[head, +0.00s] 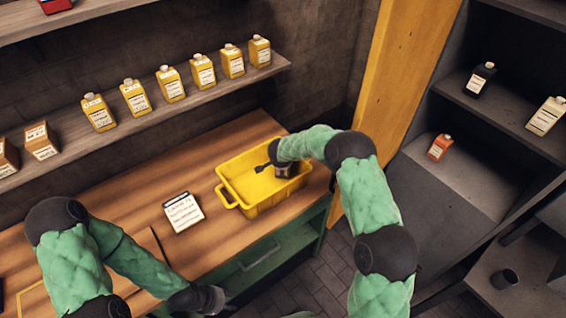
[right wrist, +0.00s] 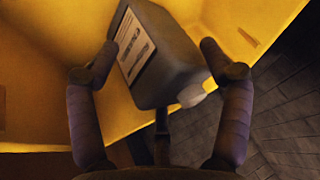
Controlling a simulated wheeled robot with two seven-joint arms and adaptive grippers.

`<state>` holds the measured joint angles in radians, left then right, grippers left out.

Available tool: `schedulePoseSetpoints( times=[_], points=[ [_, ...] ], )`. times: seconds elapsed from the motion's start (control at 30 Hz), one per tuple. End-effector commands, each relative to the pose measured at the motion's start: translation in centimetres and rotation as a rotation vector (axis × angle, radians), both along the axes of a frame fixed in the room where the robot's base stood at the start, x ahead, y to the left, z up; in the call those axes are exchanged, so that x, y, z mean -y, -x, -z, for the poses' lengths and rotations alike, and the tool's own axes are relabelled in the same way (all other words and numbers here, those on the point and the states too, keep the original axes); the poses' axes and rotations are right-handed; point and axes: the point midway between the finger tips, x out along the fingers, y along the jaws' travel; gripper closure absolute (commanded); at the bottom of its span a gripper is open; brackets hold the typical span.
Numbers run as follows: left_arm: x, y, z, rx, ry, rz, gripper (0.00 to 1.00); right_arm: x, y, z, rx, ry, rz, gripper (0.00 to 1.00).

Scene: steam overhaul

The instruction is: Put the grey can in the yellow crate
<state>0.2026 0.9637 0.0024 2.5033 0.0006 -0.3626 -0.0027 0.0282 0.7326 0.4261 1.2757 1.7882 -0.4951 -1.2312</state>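The grey can (right wrist: 175,62), with a white label and a pale cap, lies tilted between the fingers of my right gripper (right wrist: 160,50) in the right wrist view. In the head view only a small part of the can (head: 284,172) shows under my right wrist, inside the yellow crate (head: 231,188). My right gripper (head: 266,166) is down in the crate; its fingers look spread, with one dark finger standing clear of the can. My left gripper (head: 207,300) is low at the table's front edge, away from the crate; its fingers are too unclear to judge.
The crate stands at the right end of the wooden table (head: 140,180). A white labelled box (head: 183,212) lies left of it. Several yellow bottles (head: 171,84) stand on the wall shelf (head: 150,115). Dark shelving (head: 470,170) with a few containers stands at right.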

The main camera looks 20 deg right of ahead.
Motion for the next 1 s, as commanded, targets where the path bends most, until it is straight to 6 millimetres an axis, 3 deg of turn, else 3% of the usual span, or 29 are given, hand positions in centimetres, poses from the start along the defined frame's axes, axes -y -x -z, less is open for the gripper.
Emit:
schedulePoseSetpoints(
  times=[0.27, 0.8, 1.0],
  points=[
    [0.0, 0.0, 0.1, 0.0, 0.0, 0.0, 0.6, 0.0, 0.0, -0.4, 0.001, -0.001, 0.0, 0.21],
    [0.0, 0.0, -1.9, 0.0, 0.0, 0.0, 0.6, -1.9, 4.5, -8.6, 0.001, 0.0, 0.0, 0.21],
    [0.0, 0.0, -2.3, 0.0, 0.0, 0.0, 0.6, -2.3, 5.5, -10.2, 0.0, 0.0, 0.0, 0.21]
  ],
)
